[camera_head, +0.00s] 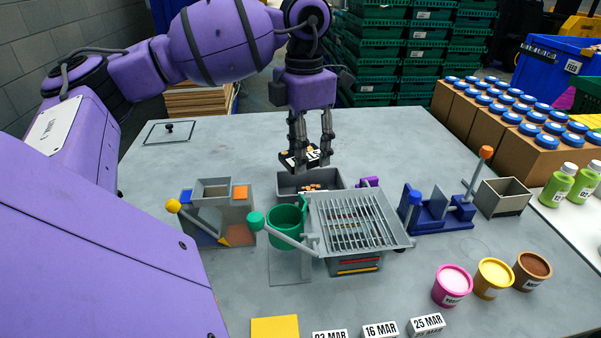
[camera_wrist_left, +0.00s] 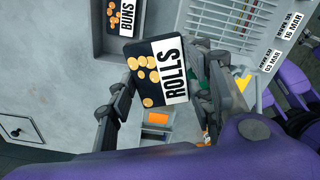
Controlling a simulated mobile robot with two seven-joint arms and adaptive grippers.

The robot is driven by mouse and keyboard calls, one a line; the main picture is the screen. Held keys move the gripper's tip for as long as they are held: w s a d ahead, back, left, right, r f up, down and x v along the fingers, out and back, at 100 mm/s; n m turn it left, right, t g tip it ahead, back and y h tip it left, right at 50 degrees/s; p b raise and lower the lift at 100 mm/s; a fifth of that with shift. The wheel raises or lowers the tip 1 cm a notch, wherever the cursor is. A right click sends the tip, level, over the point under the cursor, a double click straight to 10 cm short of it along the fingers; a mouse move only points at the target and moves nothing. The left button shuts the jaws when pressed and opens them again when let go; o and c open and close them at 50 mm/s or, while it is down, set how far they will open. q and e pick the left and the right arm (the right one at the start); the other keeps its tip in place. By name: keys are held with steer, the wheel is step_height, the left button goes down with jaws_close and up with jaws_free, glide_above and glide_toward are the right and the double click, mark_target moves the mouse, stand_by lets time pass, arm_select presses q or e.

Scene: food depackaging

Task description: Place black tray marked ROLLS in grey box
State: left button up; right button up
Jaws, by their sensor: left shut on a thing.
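The black tray marked ROLLS (camera_head: 290,160) is held in my left gripper (camera_head: 312,163), above the grey box (camera_head: 286,187). In the left wrist view the tray (camera_wrist_left: 150,95) shows its white ROLLS label and several round golden rolls, tilted between the two fingers. The grey box also shows at the top of the left wrist view (camera_wrist_left: 165,14). A black tray marked BUNS (camera_wrist_left: 124,16) lies inside it. My left gripper is shut on the ROLLS tray, which appears clear of the box. My right gripper is not in view.
A slatted grey rack (camera_head: 352,222) stands just in front of the box, with a green cup (camera_head: 286,226) beside it. A grey station with a yellow-knobbed lever (camera_head: 215,212) is at left, and a blue fixture (camera_head: 437,212) at right. The table's back left is mostly clear.

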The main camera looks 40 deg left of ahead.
arm_select(q)
steer(key=shift+w+a+f+p, duration=0.15)
steer(key=shift+w+a+f, duration=0.95)
steer(key=shift+f, duration=0.7)
steer(key=shift+w+a+f+p, duration=0.2)
steer(key=shift+w+a+f, duration=0.55)
steer(key=shift+a+f, duration=0.8)
steer(key=shift+w+a+f+p, duration=0.15)
steer(key=shift+w+a+f, duration=0.8)
steer(key=shift+f, duration=1.1)
steer(key=shift+f, duration=0.6)
steer(key=o, duration=1.3)
step_height(320, 180, up, 13)
steer(key=shift+r+b, duration=0.15)
steer(key=shift+b, duration=0.3)
